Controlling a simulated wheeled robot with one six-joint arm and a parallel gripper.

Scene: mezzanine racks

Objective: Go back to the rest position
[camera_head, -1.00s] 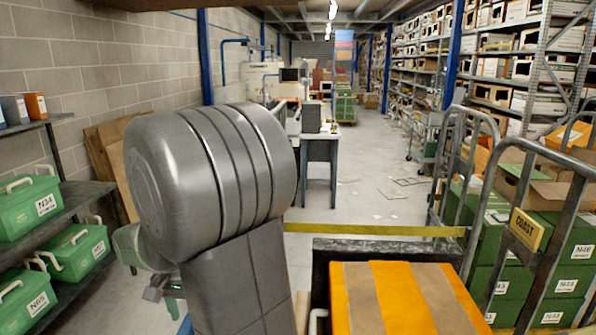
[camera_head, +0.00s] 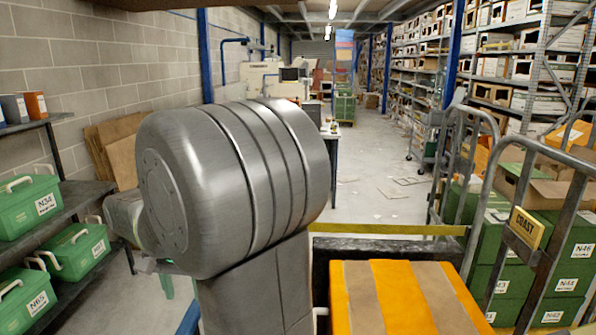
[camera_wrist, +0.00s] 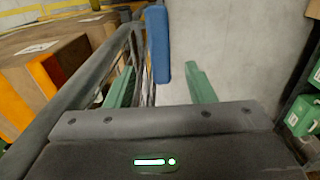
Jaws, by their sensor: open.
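My gripper (camera_wrist: 162,82) shows in the wrist view with its two green fingers spread apart. Nothing is held between them; a blue bar shows beyond, in the gap. In the head view my large grey arm joint fills the centre left. It hides most of the gripper, with only small green parts (camera_head: 168,284) showing low behind it, beside the left shelf.
A dark shelf (camera_head: 85,197) with green cases (camera_head: 78,248) stands at the left. An orange-and-tan striped box (camera_head: 395,300) is close in front. A metal cage trolley (camera_head: 490,215) with green boxes stands at the right.

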